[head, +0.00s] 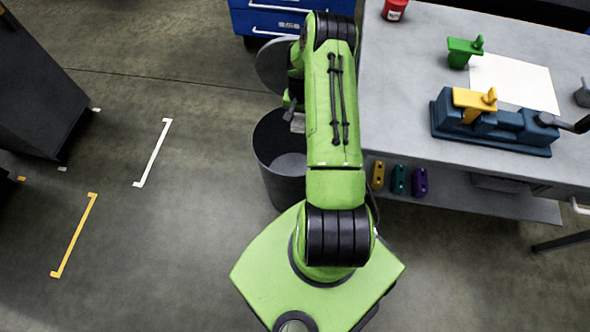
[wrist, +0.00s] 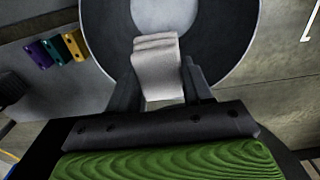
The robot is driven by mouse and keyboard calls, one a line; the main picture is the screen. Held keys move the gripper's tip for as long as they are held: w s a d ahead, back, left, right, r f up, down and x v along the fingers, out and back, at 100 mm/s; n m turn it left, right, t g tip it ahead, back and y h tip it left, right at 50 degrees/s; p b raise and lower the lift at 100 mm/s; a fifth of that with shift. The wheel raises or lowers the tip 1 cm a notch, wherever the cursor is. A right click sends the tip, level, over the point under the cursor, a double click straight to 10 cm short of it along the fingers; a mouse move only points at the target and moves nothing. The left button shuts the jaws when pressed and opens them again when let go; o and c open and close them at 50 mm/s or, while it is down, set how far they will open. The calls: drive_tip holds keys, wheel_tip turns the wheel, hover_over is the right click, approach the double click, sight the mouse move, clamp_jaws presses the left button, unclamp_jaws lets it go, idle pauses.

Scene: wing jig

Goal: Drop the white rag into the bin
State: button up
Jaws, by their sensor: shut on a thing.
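The white rag (wrist: 157,65) is a folded pale bundle held between the fingers of my gripper (wrist: 160,82) in the wrist view. My gripper is shut on it. The dark grey round bin (wrist: 228,40) lies behind the rag there, its pale floor showing past the rag. In the head view the open bin (head: 270,180) stands on the floor left of the workbench. My gripper (head: 293,112) is over the bin's opening, partly hidden by my green arm. A small pale bit of the rag (head: 298,123) shows beside the arm.
A round grey disc (head: 272,62) is just behind the bin. The workbench (head: 400,120) to the right carries a blue jig (head: 500,130), a green piece (head: 462,52) and a red can (head: 395,9). A blue drawer cabinet (head: 275,20) stands behind.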

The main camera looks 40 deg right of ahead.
wheel_tip(320, 180, down, 4)
drive_tip(key=shift+f+b, duration=0.15)
drive_tip(key=shift+b, duration=0.85)
drive_tip(key=o, duration=1.2)
wheel_tip(320, 180, up, 16)
drive_tip(key=p, duration=0.3)
drive_tip(key=shift+p, duration=0.35)
